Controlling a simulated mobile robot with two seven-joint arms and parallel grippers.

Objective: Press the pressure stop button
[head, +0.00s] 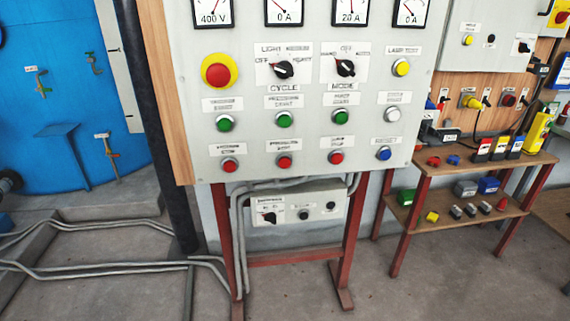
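A grey control panel (300,110) faces me. In its bottom row, a red button (285,162) sits under a small label that seems to read "PRESSURE STOP". A red button (229,165) is to its left and another red button (336,157) to its right, each under its own stop label. A green button (283,119) is directly above the pressure stop button. Nothing covers the pressure stop button. Neither of my grippers shows in the head view.
A big red emergency knob (219,72) and two black rotary switches (284,69) are higher on the panel. A smaller switch box (297,206) hangs below. A shelf (460,165) with electrical parts stands right. A blue tank (65,100) is at left.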

